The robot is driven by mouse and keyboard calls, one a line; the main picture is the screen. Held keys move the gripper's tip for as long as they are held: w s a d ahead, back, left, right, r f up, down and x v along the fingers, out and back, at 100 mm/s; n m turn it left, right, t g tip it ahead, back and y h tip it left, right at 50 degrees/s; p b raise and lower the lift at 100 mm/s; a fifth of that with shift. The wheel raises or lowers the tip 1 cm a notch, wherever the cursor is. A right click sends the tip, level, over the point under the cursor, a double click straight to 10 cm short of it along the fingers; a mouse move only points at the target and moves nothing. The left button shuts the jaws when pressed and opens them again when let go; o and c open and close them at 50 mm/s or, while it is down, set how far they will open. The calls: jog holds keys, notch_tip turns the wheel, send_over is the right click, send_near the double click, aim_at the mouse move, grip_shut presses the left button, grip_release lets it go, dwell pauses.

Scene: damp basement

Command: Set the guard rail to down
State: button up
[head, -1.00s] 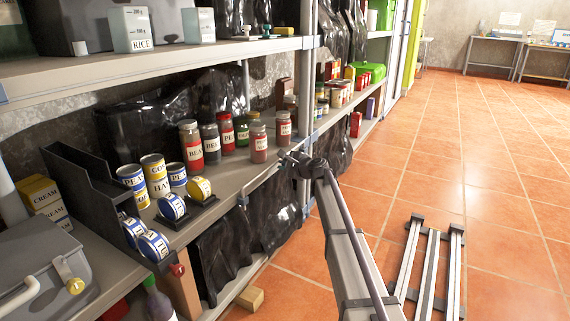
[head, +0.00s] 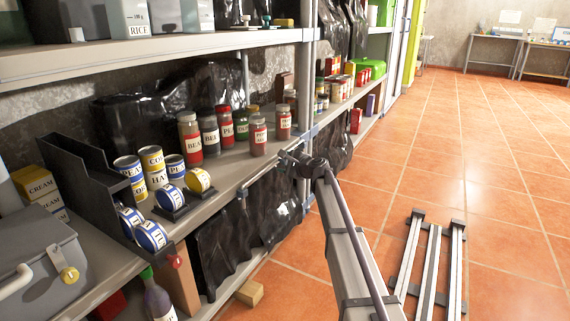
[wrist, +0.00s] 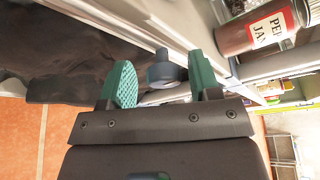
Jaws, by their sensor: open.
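My gripper (head: 290,158) is in front of the middle shelf's front edge, beside the shelf post. In the wrist view its two green fingers (wrist: 160,84) are apart, with a grey knob-like piece (wrist: 163,68) showing between or just beyond them. I cannot tell whether they touch it. This piece may belong to the guard rail. In the head view a small dark fitting (head: 243,191) sits on the shelf's front edge. The rail itself is hard to make out there, and I cannot tell its position.
Several labelled jars (head: 189,138) stand on the shelf near the edge. Cans (head: 130,172) stand farther left beside a dark rack (head: 85,170). Black sheeting (head: 235,232) hangs below the shelf. A jar (wrist: 262,32) is close in the wrist view.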

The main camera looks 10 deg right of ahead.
jog(key=p+v, duration=0.2)
jog(key=v, duration=0.8)
jog(key=shift+s+d, duration=0.15)
jog(key=shift+s, duration=0.1)
jog(key=s+a+f+n+g+h+p, duration=0.1)
jog(key=s+a+f+n+g+p, duration=0.2)
jog(key=s+n, duration=0.5)
jog(key=s+a+f+n+g+h+p, duration=0.15)
jog(key=s+n+g+p, duration=0.35)
jog(key=s, duration=0.7)
jog(key=s+r+n+g+h+p, duration=0.25)
jog(key=s+r+p, duration=0.35)
jog(key=s, duration=0.5)
jog(key=s+r+n+g+h+p, duration=0.25)
jog(key=s+r+p, duration=0.3)
jog(key=s, duration=0.65)
notch_tip(320, 180, up, 36)
jog(key=w+a+p, duration=0.1)
jog(key=w+p, duration=0.1)
jog(key=p, duration=3.5)
jog(key=shift+h, duration=0.35)
